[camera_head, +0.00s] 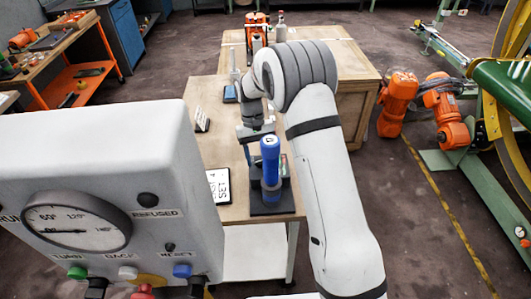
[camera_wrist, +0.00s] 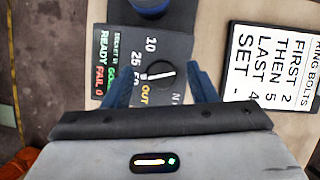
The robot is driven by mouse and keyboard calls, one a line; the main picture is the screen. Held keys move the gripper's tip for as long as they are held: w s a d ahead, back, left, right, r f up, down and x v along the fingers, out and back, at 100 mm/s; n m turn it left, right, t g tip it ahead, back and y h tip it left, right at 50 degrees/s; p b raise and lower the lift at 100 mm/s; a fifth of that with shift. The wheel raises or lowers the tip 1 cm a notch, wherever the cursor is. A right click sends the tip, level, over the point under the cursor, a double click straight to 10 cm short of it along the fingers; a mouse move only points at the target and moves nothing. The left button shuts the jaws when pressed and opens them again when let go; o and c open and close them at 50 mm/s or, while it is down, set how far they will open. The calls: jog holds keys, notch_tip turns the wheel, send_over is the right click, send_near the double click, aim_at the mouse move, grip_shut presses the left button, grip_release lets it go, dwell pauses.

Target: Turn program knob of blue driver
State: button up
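The blue driver (camera_head: 270,158) stands upright in a dark base on the wooden bench in the head view. Its lower end shows at the top of the wrist view (camera_wrist: 150,6). I see gaps between fingers and knob. The head view hides the knob and fingertips behind the driver and my arm.
A sign (camera_wrist: 270,65) reading "FIRST 2 THEN 5 LAST 4 SET -" lies right of the panel. A small display (camera_wrist: 112,58) shows "READY" and "FAIL 0". A grey gauge box (camera_head: 95,170) fills the head view's lower left. A wooden crate (camera_head: 345,95) stands beyond.

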jog(key=shift+w+r, duration=0.3)
jog(key=shift+r, duration=0.2)
jog(key=v, duration=0.6)
jog(key=shift+r+b, duration=0.35)
jog(key=shift+r, duration=0.15)
